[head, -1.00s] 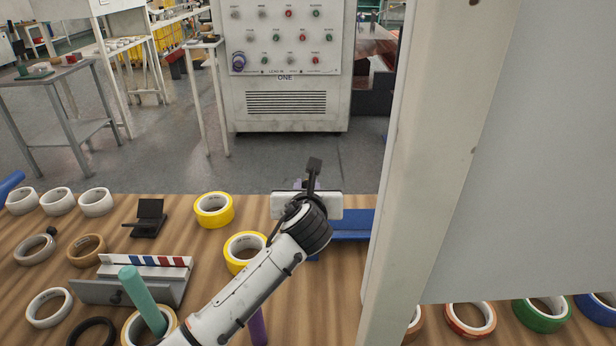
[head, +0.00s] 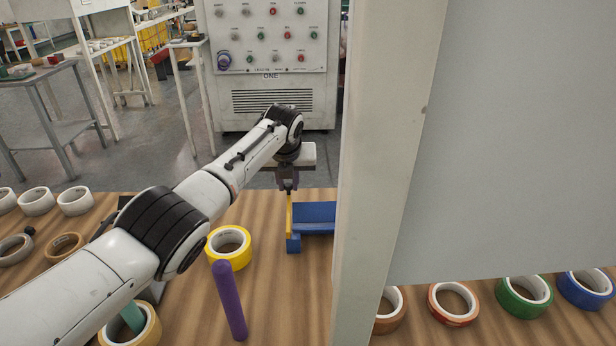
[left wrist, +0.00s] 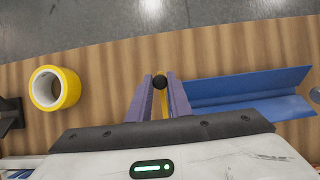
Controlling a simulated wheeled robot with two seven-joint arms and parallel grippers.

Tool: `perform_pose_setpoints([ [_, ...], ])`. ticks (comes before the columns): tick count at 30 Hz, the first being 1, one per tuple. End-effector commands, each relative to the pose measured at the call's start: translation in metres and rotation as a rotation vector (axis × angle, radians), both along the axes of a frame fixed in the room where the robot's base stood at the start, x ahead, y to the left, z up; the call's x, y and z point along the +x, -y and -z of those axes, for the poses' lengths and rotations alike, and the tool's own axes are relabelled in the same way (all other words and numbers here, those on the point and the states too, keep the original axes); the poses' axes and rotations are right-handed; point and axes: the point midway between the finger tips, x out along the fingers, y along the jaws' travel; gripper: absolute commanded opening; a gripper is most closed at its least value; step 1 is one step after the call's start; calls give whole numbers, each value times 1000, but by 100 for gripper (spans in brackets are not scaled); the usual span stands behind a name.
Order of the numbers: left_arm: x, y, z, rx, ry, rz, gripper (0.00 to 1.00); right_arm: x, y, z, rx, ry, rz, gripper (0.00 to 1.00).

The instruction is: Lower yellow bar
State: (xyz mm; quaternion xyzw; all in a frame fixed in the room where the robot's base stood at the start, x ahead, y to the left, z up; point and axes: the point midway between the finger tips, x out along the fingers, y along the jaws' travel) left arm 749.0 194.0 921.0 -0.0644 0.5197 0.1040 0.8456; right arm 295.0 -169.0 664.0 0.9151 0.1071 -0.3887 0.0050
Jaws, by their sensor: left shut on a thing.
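The yellow bar (head: 289,215) stands at the left end of a blue trough-like holder (head: 315,218) on the wooden table, near its far edge. My left gripper (head: 288,186) comes down from above and is shut on the bar. In the left wrist view, the purple fingers (left wrist: 160,98) close around the yellow bar (left wrist: 163,105), which has a black knob at its end. The blue holder (left wrist: 240,90) extends to the right of the fingers there. My right gripper does not show.
A large white panel (head: 500,130) and its post (head: 385,180) block the right side. Several other tape rolls lie at the far left and right.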

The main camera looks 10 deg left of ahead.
Motion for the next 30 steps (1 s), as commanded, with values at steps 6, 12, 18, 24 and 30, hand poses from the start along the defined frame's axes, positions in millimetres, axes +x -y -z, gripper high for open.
perform_pose_setpoints([
  [6, -5, -10, 5, -11, -29, -14, 0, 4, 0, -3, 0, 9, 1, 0],
  [12, -6, -10, 6, -11, -35, -15, 0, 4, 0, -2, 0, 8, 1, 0],
  [18, -6, -10, 7, -11, -35, -15, 20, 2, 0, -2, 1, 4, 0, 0],
  [24, -6, -11, 6, -9, -35, -14, 36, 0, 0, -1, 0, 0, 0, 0],
  [30, -5, -11, 5, -8, -34, -15, 36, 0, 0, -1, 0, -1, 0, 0],
])
